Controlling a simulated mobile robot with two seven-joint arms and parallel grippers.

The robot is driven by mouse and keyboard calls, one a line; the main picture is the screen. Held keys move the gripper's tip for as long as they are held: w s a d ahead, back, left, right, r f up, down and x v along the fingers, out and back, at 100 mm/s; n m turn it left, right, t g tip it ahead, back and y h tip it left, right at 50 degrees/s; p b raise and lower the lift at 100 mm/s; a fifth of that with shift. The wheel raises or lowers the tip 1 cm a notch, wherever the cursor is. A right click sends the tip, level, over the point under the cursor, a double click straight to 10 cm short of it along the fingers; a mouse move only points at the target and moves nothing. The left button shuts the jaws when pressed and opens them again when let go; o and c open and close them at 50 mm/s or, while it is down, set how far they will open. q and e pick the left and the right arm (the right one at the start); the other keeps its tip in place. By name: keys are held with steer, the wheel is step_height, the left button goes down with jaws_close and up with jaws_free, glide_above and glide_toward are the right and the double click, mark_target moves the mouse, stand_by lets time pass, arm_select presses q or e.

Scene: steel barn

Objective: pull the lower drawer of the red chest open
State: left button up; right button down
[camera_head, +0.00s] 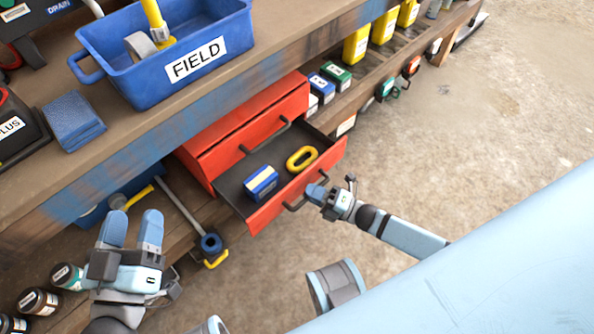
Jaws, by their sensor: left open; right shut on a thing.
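The red chest (222,143) stands on the shelf under the workbench top. Its lower drawer (262,213) is pulled out, and its dark inside shows. A blue and white box (261,182) and a yellow oval ring (301,158) lie in it. The upper drawer with its grey handle (266,134) is shut. My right gripper (316,196) is at the front of the lower drawer, shut on the drawer's handle (294,206), which it partly hides. My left gripper (132,230) is open and empty, at the lower left, apart from the chest.
A blue tub labelled FIELD (195,68) stands on the bench top above the chest. Small boxes (336,75) and yellow containers (384,27) stand right of the chest. A blue-headed tool (210,245) lies near my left gripper. The concrete floor at right is clear.

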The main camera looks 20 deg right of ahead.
arm_select(q)
steer(key=shift+w+a+f+g+y+p, duration=0.1)
steer(key=shift+a+f+g+y+p, duration=0.1)
steer(key=shift+f, duration=0.35)
steer(key=shift+a+f+g+y+p, duration=0.15)
steer(key=shift+f+g+y, duration=0.05)
steer(key=shift+f, duration=0.3)
arm_select(e)
steer(key=shift+s+d, duration=0.35)
steer(key=shift+s, duration=0.55)
steer(key=shift+s+d, duration=0.3)
steer(key=shift+s, duration=0.6)
steer(key=c, duration=1.1)
jaws_free()
steer(key=shift+c, duration=0.2)
arm_select(q)
steer(key=f, duration=0.1)
steer(key=a+f+g+y+p, duration=0.1)
steer(key=f, duration=0.1)
steer(key=shift+s+f, duration=0.15)
steer(key=shift+s, duration=0.05)
arm_select(e)
steer(key=v, duration=1.4)
